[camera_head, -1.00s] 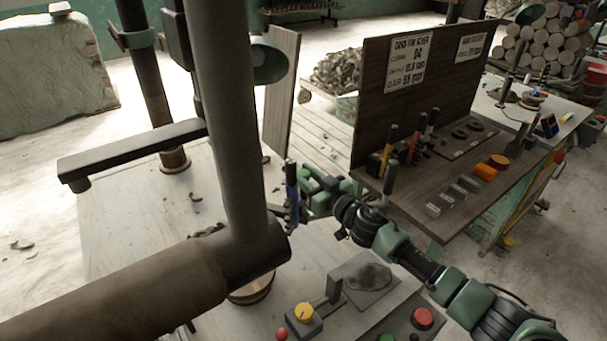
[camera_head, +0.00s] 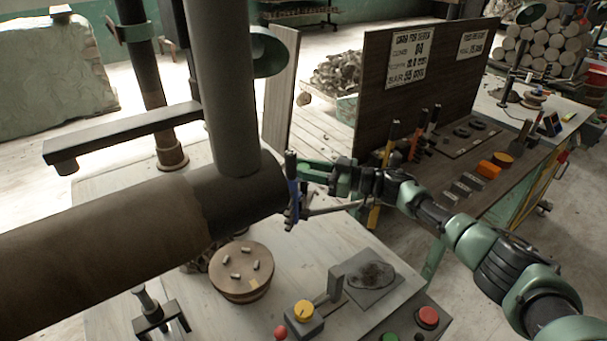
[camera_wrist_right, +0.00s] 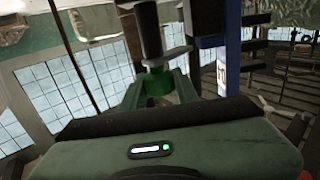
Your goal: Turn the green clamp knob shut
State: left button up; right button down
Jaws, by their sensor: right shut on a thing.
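The green clamp knob (camera_wrist_right: 156,84) shows in the right wrist view as a short green round part below a black upright rod (camera_wrist_right: 150,30). My right gripper (camera_wrist_right: 157,92) has its green fingers on both sides of it and is shut on it. In the head view my right gripper (camera_head: 303,172) reaches in from the right beside a black-topped blue upright part (camera_head: 293,200). There the knob cannot be told apart from the green fingers. How far it is turned cannot be told. My left gripper is not in view.
Below are a round wooden block (camera_head: 241,272) with small pieces and a panel with a yellow knob (camera_head: 303,311) and red button (camera_head: 428,317). A tool bench (camera_head: 455,195) lies at right.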

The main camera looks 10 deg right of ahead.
dwell(0.4)
jog(key=c, duration=1.1)
grip_release()
jog(key=shift+o, duration=0.2)
jog(key=b+v, duration=0.1)
jog(key=v, duration=0.6)
jog(key=shift+d, duration=0.3)
jog(key=shift+s, duration=0.1)
